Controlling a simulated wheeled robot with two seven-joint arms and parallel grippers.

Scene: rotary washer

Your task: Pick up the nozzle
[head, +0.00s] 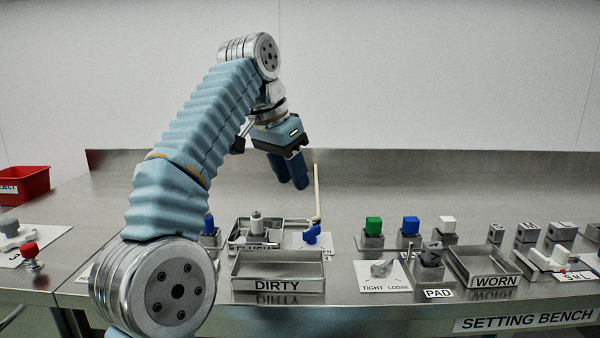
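My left gripper (292,184) hangs fingers down above the back of the bench, behind the trays, with nothing visible in it. Its two blue fingers look close together, and the angle hides any gap. Which part is the nozzle is not certain. A small grey upright part (256,224) stands in a metal tray behind the DIRTY tray. A blue piece (312,234) sits at the foot of a cream rod (317,192) to its right. Blocks with a green cap (374,225), a blue cap (410,226) and a white cap (447,225) stand further right. My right gripper is not in view.
The DIRTY tray (277,285) is empty at the front. A WORN tray (484,265), a TIGHT/LOOSE card (384,286) and several metal blocks stand right. A red bin (24,187) and red-topped part (30,251) are left. The back of the bench is mostly clear.

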